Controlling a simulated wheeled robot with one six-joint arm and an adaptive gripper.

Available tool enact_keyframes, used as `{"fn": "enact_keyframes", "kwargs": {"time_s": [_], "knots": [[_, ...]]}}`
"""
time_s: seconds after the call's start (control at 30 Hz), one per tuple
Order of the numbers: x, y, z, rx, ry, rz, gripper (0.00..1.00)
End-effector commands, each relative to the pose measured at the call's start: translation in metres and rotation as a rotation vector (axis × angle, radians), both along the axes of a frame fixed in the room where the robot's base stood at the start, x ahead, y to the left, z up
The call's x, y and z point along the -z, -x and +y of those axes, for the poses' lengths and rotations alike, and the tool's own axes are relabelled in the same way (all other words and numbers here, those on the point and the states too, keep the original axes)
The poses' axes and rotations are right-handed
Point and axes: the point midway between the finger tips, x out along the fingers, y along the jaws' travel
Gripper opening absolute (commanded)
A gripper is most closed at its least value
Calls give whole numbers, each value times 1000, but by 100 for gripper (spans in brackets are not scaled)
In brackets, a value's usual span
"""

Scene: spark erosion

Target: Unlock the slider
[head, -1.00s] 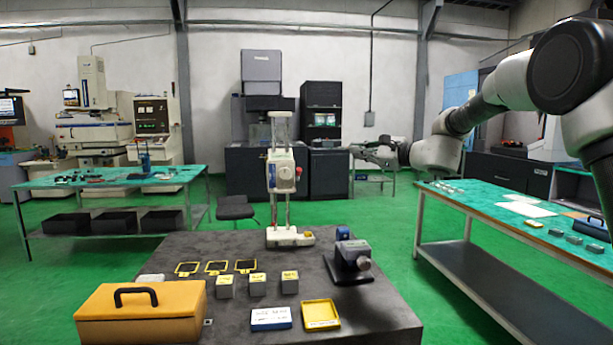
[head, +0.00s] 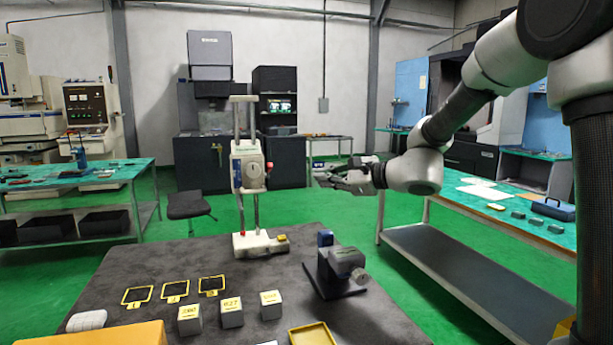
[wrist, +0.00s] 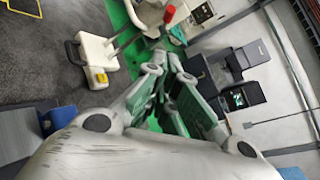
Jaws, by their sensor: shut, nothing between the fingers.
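The slider (head: 248,166) is a white carriage with a round dial on a twin-column height gauge. A red knob (head: 269,167) sits on its right side. The gauge's white base (head: 258,244) stands upright at the table's far edge. My gripper (head: 318,174) is right of the slider at about knob height, apart from it. In the wrist view my fingers (wrist: 164,62) are shut and empty. The red knob (wrist: 169,14) shows beyond their tips, with part of the slider (wrist: 148,12) cut by the top edge.
A green-topped bench (head: 455,205) stands at the right. The space between gripper and slider looks clear.

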Motion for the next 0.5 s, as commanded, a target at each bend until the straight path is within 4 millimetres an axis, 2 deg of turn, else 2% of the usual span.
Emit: {"fn": "enact_keyframes", "kwargs": {"time_s": [0.43,0.5], "knots": [[18,-53,73,-3,-2,1,0],[10,-54,83,-3,0,-2,0]]}}
